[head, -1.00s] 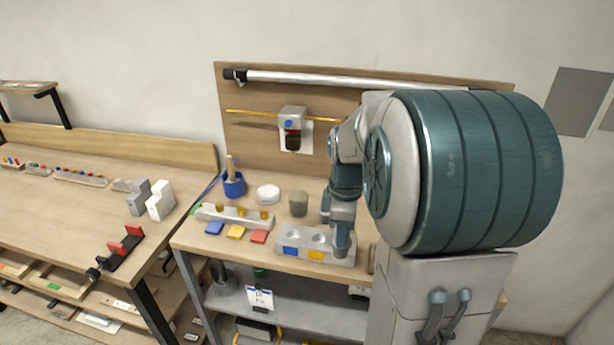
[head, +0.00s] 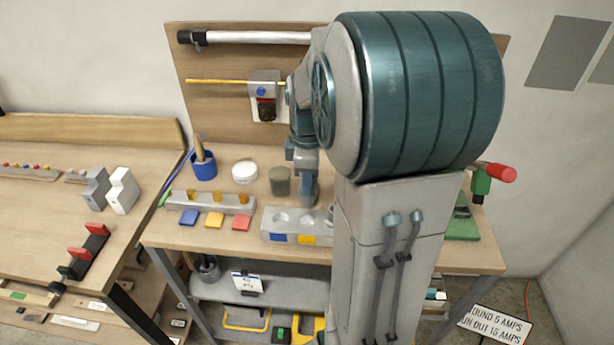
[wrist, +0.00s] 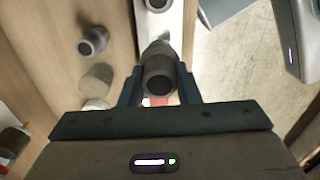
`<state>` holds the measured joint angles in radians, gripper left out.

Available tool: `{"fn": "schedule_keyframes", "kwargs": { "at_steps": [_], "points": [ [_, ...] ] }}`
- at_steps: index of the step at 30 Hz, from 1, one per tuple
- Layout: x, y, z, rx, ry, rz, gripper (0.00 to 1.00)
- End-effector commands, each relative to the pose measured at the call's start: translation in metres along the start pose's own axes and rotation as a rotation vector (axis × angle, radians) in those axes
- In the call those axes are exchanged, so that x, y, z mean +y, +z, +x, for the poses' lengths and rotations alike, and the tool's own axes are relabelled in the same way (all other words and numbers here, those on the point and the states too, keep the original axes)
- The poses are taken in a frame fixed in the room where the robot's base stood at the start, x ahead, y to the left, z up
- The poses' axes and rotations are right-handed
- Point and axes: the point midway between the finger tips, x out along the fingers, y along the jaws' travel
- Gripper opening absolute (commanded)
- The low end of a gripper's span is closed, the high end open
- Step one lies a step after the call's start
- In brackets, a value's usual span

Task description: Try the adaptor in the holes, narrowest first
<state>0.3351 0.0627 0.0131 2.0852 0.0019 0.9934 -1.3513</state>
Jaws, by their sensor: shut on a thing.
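The adaptor (wrist: 160,76) is a dark grey round piece between my two fingers in the wrist view. My gripper (head: 308,201) is shut on it. The pale grey block with round holes (head: 277,236) stands near the bench's front edge, with blue and yellow patches on its front. Two holes show in the head view; my column hides the right end. The block also shows in the wrist view (wrist: 151,22), beyond the adaptor.
An olive cup (head: 280,181), a white tin (head: 245,172) and a blue pot (head: 203,166) stand behind. A grey rack with yellow pegs (head: 211,206) stands left, behind coloured tiles (head: 215,219). A dark round fitting (wrist: 93,40) stands on the bench in the wrist view.

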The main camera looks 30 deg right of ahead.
Motion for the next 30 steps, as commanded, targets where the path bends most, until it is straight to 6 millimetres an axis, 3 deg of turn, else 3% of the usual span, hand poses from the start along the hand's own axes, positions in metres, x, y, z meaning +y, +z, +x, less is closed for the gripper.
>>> {"fn": "schedule_keyframes", "kwargs": {
  "at_steps": [18,30],
  "points": [
    [0.000,0.000,0.053,0.000,0.000,0.000,0.07],
    [0.000,0.000,0.055,0.000,0.000,0.000,0.07]
  ]
}}
